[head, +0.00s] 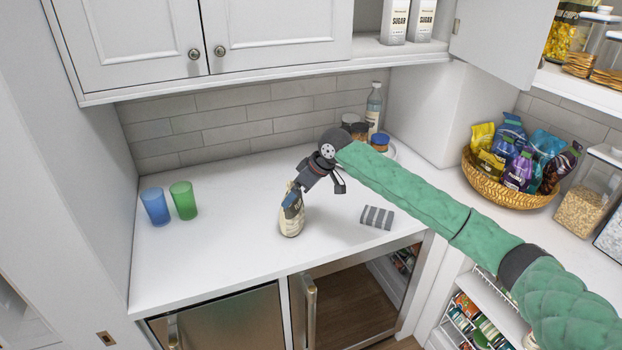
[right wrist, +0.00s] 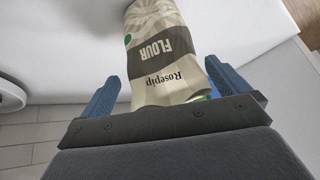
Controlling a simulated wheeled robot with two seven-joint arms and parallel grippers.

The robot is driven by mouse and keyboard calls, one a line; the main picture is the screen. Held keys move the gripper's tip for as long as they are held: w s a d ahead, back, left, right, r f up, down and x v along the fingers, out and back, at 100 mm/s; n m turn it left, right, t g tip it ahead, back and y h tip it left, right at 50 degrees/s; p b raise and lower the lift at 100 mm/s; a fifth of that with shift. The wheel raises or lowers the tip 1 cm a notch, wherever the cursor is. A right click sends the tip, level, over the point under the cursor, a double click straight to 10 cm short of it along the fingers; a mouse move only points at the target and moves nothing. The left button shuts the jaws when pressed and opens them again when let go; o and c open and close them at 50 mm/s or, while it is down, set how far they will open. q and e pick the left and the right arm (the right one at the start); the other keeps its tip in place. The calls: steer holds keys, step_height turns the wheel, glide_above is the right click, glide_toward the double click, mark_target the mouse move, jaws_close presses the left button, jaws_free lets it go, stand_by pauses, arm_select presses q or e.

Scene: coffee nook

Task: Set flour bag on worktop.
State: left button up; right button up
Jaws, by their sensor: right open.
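The flour bag (head: 291,226), cream with a dark label, stands on the white worktop (head: 220,257), towards its front edge. My right gripper (head: 292,199) comes down over the bag's top from above and behind. In the right wrist view the flour bag (right wrist: 160,50) shows its "FLOUR" and "Rosepip" print between the two blue fingers of my right gripper (right wrist: 165,82). The fingers are apart, one on each side of the bag's top, and not closed on it. My left gripper is not in view.
A blue cup (head: 155,207) and a green cup (head: 184,200) stand at the left. Jars and a bottle (head: 374,108) stand in the back corner. A basket of packets (head: 510,190) is at the right.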

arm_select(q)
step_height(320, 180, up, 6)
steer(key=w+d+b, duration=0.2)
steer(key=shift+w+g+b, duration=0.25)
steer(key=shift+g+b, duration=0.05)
arm_select(e)
steer(key=v, duration=0.9)
steer(key=shift+r, duration=0.3)
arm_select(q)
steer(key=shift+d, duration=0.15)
arm_select(e)
steer(key=shift+d, duration=0.2)
